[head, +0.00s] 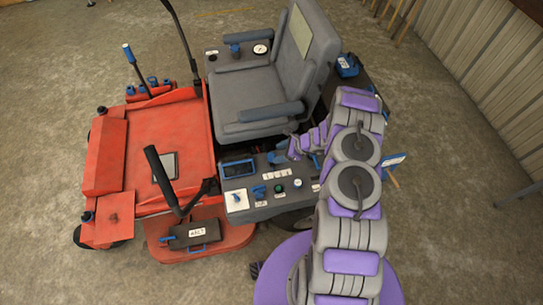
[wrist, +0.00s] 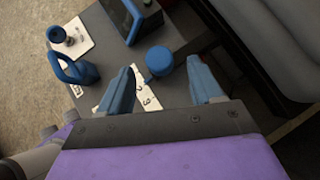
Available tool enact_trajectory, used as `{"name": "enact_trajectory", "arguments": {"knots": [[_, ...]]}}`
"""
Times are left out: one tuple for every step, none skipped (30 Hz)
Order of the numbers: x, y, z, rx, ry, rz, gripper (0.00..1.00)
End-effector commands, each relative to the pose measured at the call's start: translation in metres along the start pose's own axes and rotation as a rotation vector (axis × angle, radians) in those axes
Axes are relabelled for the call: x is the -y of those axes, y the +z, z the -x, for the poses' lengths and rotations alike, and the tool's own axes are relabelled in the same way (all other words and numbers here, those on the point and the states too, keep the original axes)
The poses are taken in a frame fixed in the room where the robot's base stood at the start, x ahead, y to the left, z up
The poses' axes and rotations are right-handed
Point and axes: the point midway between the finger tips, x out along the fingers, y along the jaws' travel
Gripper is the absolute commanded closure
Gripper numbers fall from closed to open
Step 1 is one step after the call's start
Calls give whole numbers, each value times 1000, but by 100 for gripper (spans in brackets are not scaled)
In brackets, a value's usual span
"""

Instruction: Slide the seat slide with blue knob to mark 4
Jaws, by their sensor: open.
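The seat slide's round blue knob (wrist: 159,60) stands on the grey side console beside the seat. In the wrist view a white number strip (wrist: 147,98) lies next to it; a 3 seems readable, and part of the strip is hidden by a finger and my gripper body. The strip also shows in the head view (head: 277,174), its digits too small to read. My gripper (wrist: 160,64) is open and empty, its blue fingers apart with the knob showing between their tips. I cannot tell whether they touch it. My gripper (head: 293,147) partly covers that area in the head view.
The console also carries a display (head: 238,168), a blue lever (head: 258,191), a green button (head: 279,188) and a white plate with a blue knob (head: 236,200). A blue looped handle (wrist: 73,70) stands left of my fingers. The grey seat (head: 262,95) borders the console.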

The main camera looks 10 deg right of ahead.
Motion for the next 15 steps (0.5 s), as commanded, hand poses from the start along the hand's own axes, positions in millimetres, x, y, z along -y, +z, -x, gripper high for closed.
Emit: {"name": "enact_trajectory", "arguments": {"knots": [[-2,-1,-12,-1,4,1,35],[-2,-2,-17,-1,5,0,35],[-2,-1,-23,0,4,0,35],[-2,-1,-28,0,3,-1,35],[-2,-1,-31,0,3,0,35],[-2,-1,-36,0,3,0,35],[-1,-1,-40,0,3,-1,35],[-2,-1,-43,0,3,-1,35],[-2,0,-46,0,3,0,35],[-1,0,-48,0,3,-1,35],[-1,0,-50,0,2,-1,35],[-1,0,-51,1,1,-2,35],[-1,0,-52,1,1,-2,35],[-1,0,-53,1,1,-2,35],[-1,0,-53,1,1,-2,35]]}}
